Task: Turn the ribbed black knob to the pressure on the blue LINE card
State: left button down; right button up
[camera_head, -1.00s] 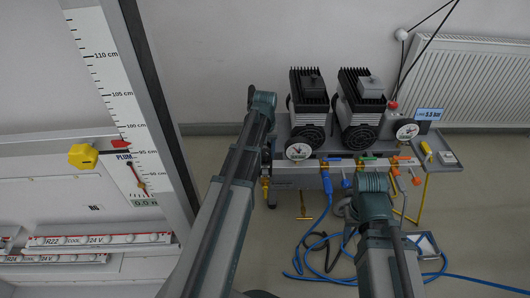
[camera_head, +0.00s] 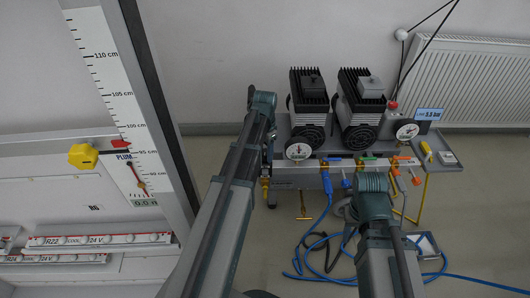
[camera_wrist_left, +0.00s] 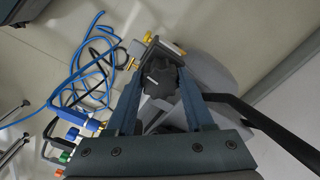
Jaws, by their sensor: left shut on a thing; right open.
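The ribbed black knob (camera_wrist_left: 160,82) sits between the two fingers of my left gripper (camera_wrist_left: 158,92) in the left wrist view; the gripper is shut on it. A pale mark shows on the knob's face. In the head view my left gripper (camera_head: 266,130) is at the left end of the compressor bench, and my arm hides the knob. The blue LINE card (camera_head: 429,115) stands at the right; its small print looks like 5.5 bar. A round gauge (camera_head: 298,151) faces me beside the left gripper. My right gripper (camera_head: 371,188) is open before the bench, its fingertips mostly hidden.
Two black-finned compressors (camera_head: 309,105) stand on the bench. A second gauge (camera_head: 407,130) is near the card. Coloured valves (camera_head: 368,161) line the front edge, close to my right gripper. Blue hose (camera_head: 310,250) loops on the floor. A tray (camera_head: 455,163) is at right.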

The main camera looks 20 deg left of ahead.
aim_at(265, 152)
pick_arm(q)
jog(key=shift+m, duration=1)
jog(key=shift+c, duration=1.4)
grip_release()
notch_tip(265, 152, up, 14)
jog(key=p, duration=1.4)
jog(key=shift+f, duration=0.1)
